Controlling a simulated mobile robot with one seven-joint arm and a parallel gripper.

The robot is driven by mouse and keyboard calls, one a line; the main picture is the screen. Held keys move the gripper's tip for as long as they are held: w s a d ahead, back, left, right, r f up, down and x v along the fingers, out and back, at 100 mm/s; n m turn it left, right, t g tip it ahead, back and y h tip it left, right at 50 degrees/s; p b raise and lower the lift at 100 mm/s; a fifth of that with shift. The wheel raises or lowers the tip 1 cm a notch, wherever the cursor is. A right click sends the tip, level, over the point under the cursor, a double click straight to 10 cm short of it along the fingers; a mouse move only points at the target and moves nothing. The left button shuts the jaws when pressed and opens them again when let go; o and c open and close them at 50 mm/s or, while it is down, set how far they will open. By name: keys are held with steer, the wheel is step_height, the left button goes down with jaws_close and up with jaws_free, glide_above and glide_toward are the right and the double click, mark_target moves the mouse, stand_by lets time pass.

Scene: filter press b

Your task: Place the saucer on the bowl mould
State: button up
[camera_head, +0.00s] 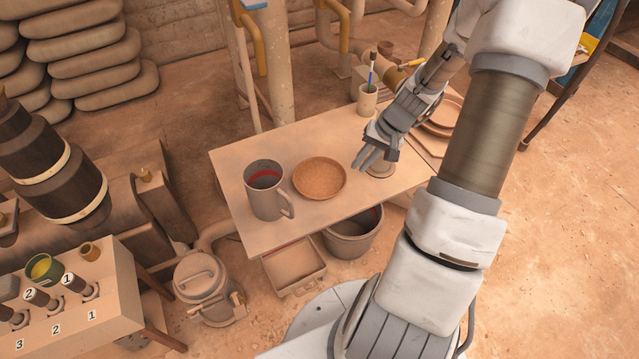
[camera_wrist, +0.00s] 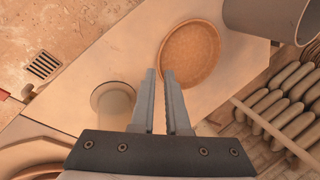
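A shallow round orange-brown dish (camera_head: 319,179), which looks like the saucer, lies flat on the table right of a grey mug. It also shows in the wrist view (camera_wrist: 190,55), ahead and right of the fingertips. A small pale round piece (camera_head: 381,171), perhaps the bowl mould, stands on the table, partly hidden behind my gripper (camera_head: 366,160). In the wrist view the pale piece (camera_wrist: 113,100) is left of the fingers. My gripper (camera_wrist: 159,74) is above the table between the two, fingers apart with nothing between them.
The grey mug (camera_head: 266,190) stands close to the dish's left. Stacked round plates (camera_head: 442,113) and a brush pot (camera_head: 367,98) are at the table's far right. A bucket (camera_head: 353,236) stands below the front edge. The table's left part (camera_head: 232,165) is bare.

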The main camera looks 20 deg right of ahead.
mark_target(343, 186)
steer(key=x, duration=0.3)
steer(key=shift+f+b, duration=0.2)
steer(key=shift+b, duration=0.2)
steer(key=shift+s+a+b+x, duration=0.15)
steer(key=shift+b+x, duration=0.3)
steer(key=shift+x, duration=0.45)
steer(key=shift+s+a+b+x, duration=0.15)
steer(key=shift+b+x, duration=0.25)
steer(key=shift+x, duration=0.5)
steer(key=shift+s+a+b+x, duration=0.15)
steer(key=shift+b+x, duration=0.3)
steer(key=shift+x, duration=0.45)
steer(key=shift+r, duration=0.1)
steer(key=shift+c, duration=0.2)
jaws_close()
steer(key=shift+r, duration=0.1)
